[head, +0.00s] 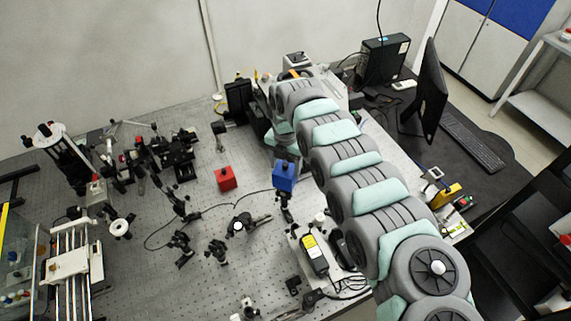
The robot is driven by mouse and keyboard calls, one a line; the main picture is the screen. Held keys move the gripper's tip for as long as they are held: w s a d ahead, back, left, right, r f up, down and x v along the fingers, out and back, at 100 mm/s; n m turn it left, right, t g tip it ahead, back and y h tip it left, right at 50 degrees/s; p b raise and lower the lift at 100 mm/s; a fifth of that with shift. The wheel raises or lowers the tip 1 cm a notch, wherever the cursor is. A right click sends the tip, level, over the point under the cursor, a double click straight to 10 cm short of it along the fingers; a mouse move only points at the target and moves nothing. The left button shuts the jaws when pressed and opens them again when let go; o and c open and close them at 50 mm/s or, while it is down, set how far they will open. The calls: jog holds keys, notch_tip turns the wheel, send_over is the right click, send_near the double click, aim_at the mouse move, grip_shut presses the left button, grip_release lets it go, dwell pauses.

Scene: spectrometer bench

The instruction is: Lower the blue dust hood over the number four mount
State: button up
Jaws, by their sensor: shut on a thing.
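The blue dust hood (284,178) is a small box near the middle of the head view, just left of my arm. My gripper (284,160) is a small dark shape at the hood's top, partly hidden by my arm, and is shut on the hood. A dark post-like mount (286,212) shows directly below the hood's lower edge. I cannot tell whether the hood touches it or hangs above it. No number can be read on any mount, so I cannot tell which is number four.
A red box (225,178) stands to the left of the hood. Several dark optical mounts (182,246) and a thin black cable (165,236) are on the perforated bench (130,285). A yellow-black device (314,254) lies at front right. A monitor (431,92) stands beyond my arm.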

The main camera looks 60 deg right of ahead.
aim_at(285, 172)
jog(key=shift+f+b, duration=0.6)
jog(key=shift+f, duration=0.85)
jog(key=shift+f, duration=0.2)
jog(key=shift+f+b, duration=1)
jog(key=shift+f, duration=0.9)
jog(key=shift+f, duration=0.2)
jog(key=o, duration=1.4)
